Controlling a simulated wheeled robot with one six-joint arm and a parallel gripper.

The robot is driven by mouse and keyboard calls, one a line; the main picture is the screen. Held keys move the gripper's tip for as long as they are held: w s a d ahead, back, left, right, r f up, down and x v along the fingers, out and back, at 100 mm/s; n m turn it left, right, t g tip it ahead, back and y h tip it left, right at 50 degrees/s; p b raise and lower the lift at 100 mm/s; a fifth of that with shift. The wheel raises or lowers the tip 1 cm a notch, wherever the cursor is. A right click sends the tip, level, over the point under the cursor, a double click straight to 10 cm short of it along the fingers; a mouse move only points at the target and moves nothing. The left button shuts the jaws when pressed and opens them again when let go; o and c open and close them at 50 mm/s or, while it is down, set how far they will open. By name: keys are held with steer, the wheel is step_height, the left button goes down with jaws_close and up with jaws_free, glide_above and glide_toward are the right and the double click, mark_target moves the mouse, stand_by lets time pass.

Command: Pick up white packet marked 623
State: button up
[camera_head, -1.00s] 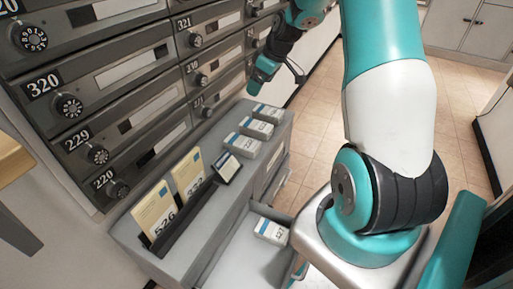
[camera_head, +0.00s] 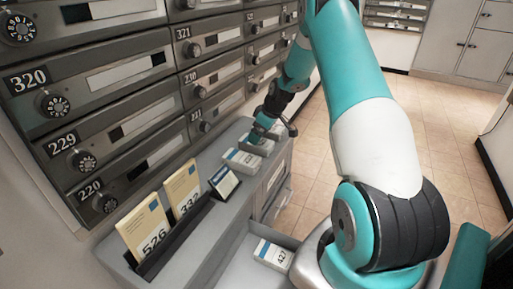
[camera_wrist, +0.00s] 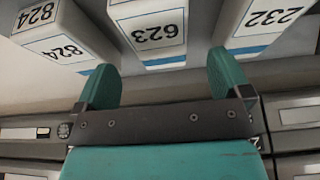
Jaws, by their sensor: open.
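The white packet marked 623 (camera_wrist: 152,30) has a blue stripe and is the middle one of three packets in the wrist view. Its label appears upside down there. My gripper (camera_wrist: 160,62) is open and empty, with one teal finger to each side of the 623 packet's near end in the picture. I cannot tell whether the fingers touch it. In the head view my gripper (camera_head: 262,134) is low over the row of white packets on the grey cabinet top and hides part of them.
Packets 824 (camera_wrist: 62,35) and 232 (camera_wrist: 262,25) flank packet 623 closely. Mailboxes (camera_head: 120,140) rise behind the grey cabinet (camera_head: 205,235). Yellow envelopes 526 (camera_head: 146,232) and 332 (camera_head: 184,188) stand in a dark rack. A packet marked 427 (camera_head: 272,255) lies in an open drawer.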

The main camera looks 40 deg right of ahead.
steer(key=b+x, duration=0.2)
steer(key=x, duration=0.3)
steer(key=shift+f, duration=0.1)
steer(key=c, duration=1.1)
steer(key=shift+o, duration=0.2)
